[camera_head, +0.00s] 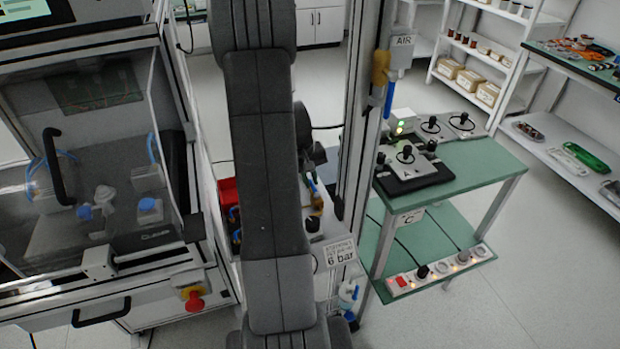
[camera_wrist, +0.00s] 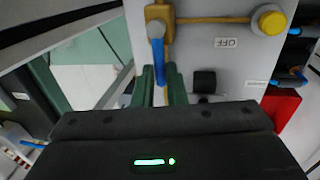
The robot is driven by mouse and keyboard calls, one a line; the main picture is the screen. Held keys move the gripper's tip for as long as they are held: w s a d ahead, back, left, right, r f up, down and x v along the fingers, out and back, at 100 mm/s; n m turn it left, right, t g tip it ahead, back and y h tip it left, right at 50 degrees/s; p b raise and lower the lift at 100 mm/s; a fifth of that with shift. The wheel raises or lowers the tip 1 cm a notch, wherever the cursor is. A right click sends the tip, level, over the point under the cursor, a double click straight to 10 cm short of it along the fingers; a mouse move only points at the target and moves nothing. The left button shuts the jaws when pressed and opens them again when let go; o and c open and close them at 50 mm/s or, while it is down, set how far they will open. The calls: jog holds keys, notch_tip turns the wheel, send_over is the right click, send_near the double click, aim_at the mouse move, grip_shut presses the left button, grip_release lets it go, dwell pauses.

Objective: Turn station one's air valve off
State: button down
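In the wrist view a brass valve (camera_wrist: 158,13) with a blue lever (camera_wrist: 157,50) sits on a light grey panel. The lever points down the picture, across the line of the brass pipe that runs right from the valve. An OFF label (camera_wrist: 228,43) is on the panel right of the lever, upside down. The two dark green fingers of my gripper (camera_wrist: 162,85) stand close together with the lever's end between them, and they appear shut on it. In the head view my gripper is hidden behind my arm.
A yellow round knob (camera_wrist: 269,20), a black knob (camera_wrist: 204,82) and a red box (camera_wrist: 281,108) are close by. A green bench (camera_head: 470,165) stands right, a glazed machine (camera_head: 95,190) left.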

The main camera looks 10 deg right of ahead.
jog(key=shift+a, duration=0.1)
jog(key=n, duration=0.2)
jog(key=s+a+n, duration=0.1)
jog(key=n, duration=0.1)
jog(key=shift+a+n+t, duration=0.15)
jog(key=shift+n+t, duration=0.15)
jog(key=shift+t, duration=0.1)
jog(key=n, duration=0.1)
jog(key=s+a+n+p, duration=0.1)
jog(key=n, duration=0.1)
jog(key=shift+r+n+t+y, duration=0.1)
jog(key=shift+n+t+y, duration=0.2)
jog(key=shift+y, duration=0.1)
jog(key=n, duration=0.1)
jog(key=s+n+p, duration=0.1)
jog(key=n, duration=0.1)
jog(key=shift+a+y, duration=0.2)
jog(key=shift+y, duration=0.1)
jog(key=shift+s+n+y+p, duration=0.15)
jog(key=shift+s+n+p, duration=0.2)
jog(key=shift+n, duration=0.6)
jog(key=shift+s+n+y+p, duration=0.15)
jog(key=shift+s+n+p, duration=0.2)
jog(key=shift+n, duration=0.6)
jog(key=c, duration=1.5)
grip_release()
